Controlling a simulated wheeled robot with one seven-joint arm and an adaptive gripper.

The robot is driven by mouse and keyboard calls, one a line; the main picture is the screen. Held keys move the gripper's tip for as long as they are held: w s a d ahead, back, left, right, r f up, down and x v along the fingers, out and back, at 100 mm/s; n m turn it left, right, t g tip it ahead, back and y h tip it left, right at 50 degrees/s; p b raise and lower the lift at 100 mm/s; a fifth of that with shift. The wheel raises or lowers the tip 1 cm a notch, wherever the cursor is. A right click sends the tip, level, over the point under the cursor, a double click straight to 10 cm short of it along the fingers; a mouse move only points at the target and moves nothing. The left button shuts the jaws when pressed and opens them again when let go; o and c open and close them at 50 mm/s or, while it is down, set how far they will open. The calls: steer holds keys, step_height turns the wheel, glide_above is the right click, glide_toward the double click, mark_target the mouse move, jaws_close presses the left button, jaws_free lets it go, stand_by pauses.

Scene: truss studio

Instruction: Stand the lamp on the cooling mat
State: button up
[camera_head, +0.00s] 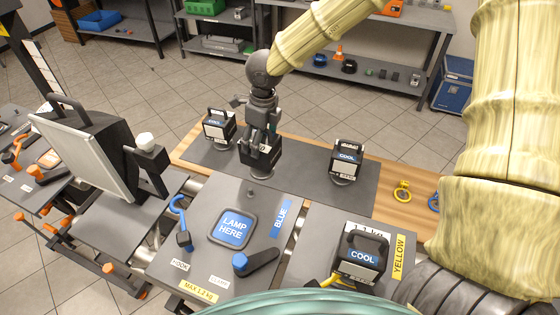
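A dark lamp (252,155) stands below my gripper (262,143), its face partly hidden by the fingers. My gripper points down with its fingers at the lamp's top; whether they are closed on it I cannot tell. A dark grey mat (310,188), which looks like the cooling mat, lies on a wooden table. Two more boxy lamps with top handles and COOL labels stand on it, one at the left (218,130) and one at the right (347,162). Another COOL lamp (362,258) stands on the front right grey plate by a YELLOW label.
A grey front plate (205,262) holds a blue LAMP HERE pad (236,229), a blue-ended clamp (255,261) and a blue hook (179,215). A large panel light (85,150) stands left. Shelves line the back.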

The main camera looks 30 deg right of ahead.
mark_target(273, 141)
steer(key=m, duration=0.2)
steer(key=s+d+f+m, duration=0.1)
steer(key=m, duration=0.1)
steer(key=shift+d+b, duration=0.15)
steer(key=shift+b, duration=0.15)
steer(key=m, duration=0.1)
steer(key=s+d+f+m, duration=0.1)
steer(key=m, duration=0.1)
steer(key=m+h+b, duration=0.1)
steer(key=shift+s+d+f+m, duration=0.15)
steer(key=shift+d+f+m, duration=0.2)
steer(key=shift+f+m, duration=0.05)
steer(key=s+d+f+m+b, duration=0.2)
steer(key=d+f+m, duration=0.1)
steer(key=m, duration=0.5)
steer(key=w+d+f+p, duration=0.2)
steer(key=w+p, duration=0.2)
steer(key=w, duration=0.3)
steer(key=w+d+f+p, duration=0.3)
steer(key=w+p, duration=0.1)
steer(key=w, duration=0.4)
steer(key=shift+d+h, duration=0.3)
steer(key=shift+h, duration=0.1)
steer(key=shift+s+f, duration=0.1)
steer(key=o, duration=2.1)
